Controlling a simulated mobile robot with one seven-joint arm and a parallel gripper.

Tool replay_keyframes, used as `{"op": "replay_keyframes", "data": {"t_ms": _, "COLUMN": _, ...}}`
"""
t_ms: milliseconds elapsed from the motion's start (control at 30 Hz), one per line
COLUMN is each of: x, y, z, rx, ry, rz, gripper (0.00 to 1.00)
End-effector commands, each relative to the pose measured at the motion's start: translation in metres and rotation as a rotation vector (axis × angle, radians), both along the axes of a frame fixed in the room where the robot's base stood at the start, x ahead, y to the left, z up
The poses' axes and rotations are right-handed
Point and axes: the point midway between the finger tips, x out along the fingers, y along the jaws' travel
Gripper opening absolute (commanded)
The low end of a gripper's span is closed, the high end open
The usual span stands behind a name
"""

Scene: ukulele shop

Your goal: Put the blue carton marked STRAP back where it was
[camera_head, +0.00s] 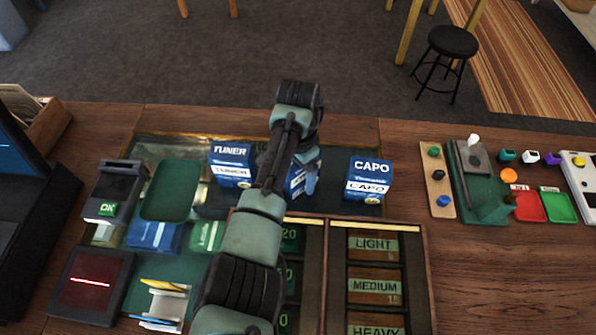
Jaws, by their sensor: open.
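A blue carton (296,181) stands between the TUNER carton (231,163) and the CAPO carton (368,179). My arm covers most of it, so its marking cannot be read and I cannot confirm that it says STRAP. My arm reaches over the counter and bends down at this carton. My gripper (311,181) is mostly hidden by my arm; a small part shows at the right side of the carton. It is open. Whether its fingers touch the carton cannot be told.
A compartment box (427,270) with LIGHT, MEDIUM and HEAVY sections stands in front. Small coloured items and a green stand (478,185) are at right. Bare wood (500,270) shows at front right.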

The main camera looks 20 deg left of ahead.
Motion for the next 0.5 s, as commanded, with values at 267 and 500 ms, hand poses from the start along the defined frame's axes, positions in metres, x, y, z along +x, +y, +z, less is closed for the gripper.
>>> {"op": "replay_keyframes", "data": {"t_ms": 267, "x": 0.001, "y": 0.0, "z": 0.016, "rx": 0.0, "ry": -0.004, "rz": 0.0, "gripper": 0.86}}
{"op": "replay_keyframes", "data": {"t_ms": 500, "x": 0.001, "y": 0.0, "z": 0.066, "rx": 0.001, "ry": -0.006, "rz": -0.002, "gripper": 0.86}}
